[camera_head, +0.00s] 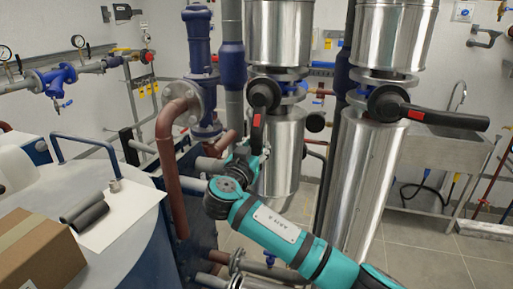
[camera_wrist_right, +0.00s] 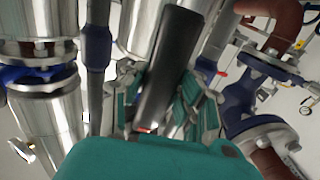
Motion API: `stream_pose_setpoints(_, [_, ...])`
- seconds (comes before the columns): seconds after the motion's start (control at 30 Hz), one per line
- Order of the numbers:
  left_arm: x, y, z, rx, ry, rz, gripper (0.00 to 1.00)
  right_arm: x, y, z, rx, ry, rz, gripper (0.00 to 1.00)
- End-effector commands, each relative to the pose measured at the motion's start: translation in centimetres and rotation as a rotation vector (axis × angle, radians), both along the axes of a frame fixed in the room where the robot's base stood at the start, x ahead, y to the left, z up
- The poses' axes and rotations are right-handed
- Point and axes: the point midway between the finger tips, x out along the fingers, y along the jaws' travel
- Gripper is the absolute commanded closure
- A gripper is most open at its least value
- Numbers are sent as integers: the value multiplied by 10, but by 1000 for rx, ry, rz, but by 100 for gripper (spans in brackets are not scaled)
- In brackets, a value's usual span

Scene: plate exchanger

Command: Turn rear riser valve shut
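Two riser valves with black lever handles sit on the shiny vertical pipes. The left one, which I take as the rear riser valve (camera_head: 263,93), has its black handle (camera_head: 257,130) with a red mark hanging down along its pipe. My right gripper (camera_head: 245,153) is at the lower end of this handle. In the right wrist view the handle (camera_wrist_right: 168,65) runs between the two fingers (camera_wrist_right: 158,100); whether they press on it is unclear. The other riser valve's handle (camera_head: 445,117) points right, across its pipe. My left gripper is not in view.
A red-brown pipe (camera_head: 167,135) and blue pipe fittings (camera_head: 200,60) stand close left of my right gripper. A cardboard box (camera_head: 40,245) and dark cylinders (camera_head: 85,210) lie on a tank at lower left. A steel sink (camera_head: 445,150) stands at the back right.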

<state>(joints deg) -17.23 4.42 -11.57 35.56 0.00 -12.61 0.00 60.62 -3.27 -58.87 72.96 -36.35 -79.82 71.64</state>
Motion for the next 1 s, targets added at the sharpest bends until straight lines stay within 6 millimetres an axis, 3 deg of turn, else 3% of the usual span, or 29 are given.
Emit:
stream_pose_setpoints(0.03, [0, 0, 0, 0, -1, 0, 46, 0, 0, 0, 0, 0, 0, 80])
stream_pose_setpoints(0.2, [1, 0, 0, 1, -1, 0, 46, 0, 0, 0, 0, 0, 0, 100])
stream_pose_setpoints(0.53, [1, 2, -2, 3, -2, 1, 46, 0, 0, -1, -3, 2, 1, 100])
stream_pose_setpoints(1.0, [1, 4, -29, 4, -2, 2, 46, -4, -12, -5, -87, 30, -2, 100])
